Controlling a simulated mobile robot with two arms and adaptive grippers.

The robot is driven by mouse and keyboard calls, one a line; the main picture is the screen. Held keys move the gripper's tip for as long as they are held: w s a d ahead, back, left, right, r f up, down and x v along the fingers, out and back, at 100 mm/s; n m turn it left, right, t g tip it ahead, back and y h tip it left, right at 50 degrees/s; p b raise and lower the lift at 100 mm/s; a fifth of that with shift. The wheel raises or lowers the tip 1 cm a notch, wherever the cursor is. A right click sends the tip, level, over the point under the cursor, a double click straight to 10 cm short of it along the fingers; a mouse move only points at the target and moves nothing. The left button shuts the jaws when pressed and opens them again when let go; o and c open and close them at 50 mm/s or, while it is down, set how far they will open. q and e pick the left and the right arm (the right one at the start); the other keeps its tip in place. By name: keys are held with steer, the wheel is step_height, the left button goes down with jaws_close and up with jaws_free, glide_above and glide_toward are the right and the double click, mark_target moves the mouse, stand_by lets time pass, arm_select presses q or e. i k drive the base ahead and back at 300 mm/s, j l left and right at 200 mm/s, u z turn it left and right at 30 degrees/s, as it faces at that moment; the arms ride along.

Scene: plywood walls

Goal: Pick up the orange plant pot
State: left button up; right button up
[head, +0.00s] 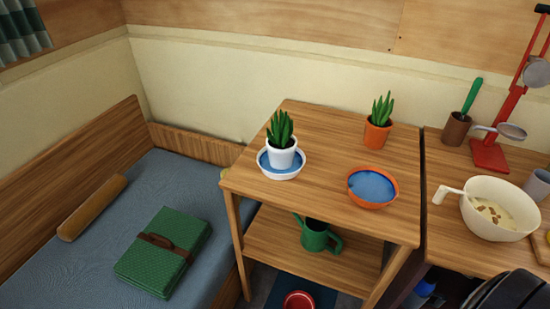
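The orange plant pot (377,135) stands upright near the back right of a wooden shelf table (320,150). A green spiky plant grows out of it. An orange saucer (372,202) with a blue inside lies in front of the pot, apart from it.
A white pot (282,158) with a similar plant stands in a white saucer (284,178) to the left. A green watering can (315,238) sits on the lower shelf. A cream bowl (500,215) and a red stand (490,153) are on the right table. The tabletop between the pots is clear.

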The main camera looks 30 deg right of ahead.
mark_target(379, 125)
steer(key=z, duration=1.55)
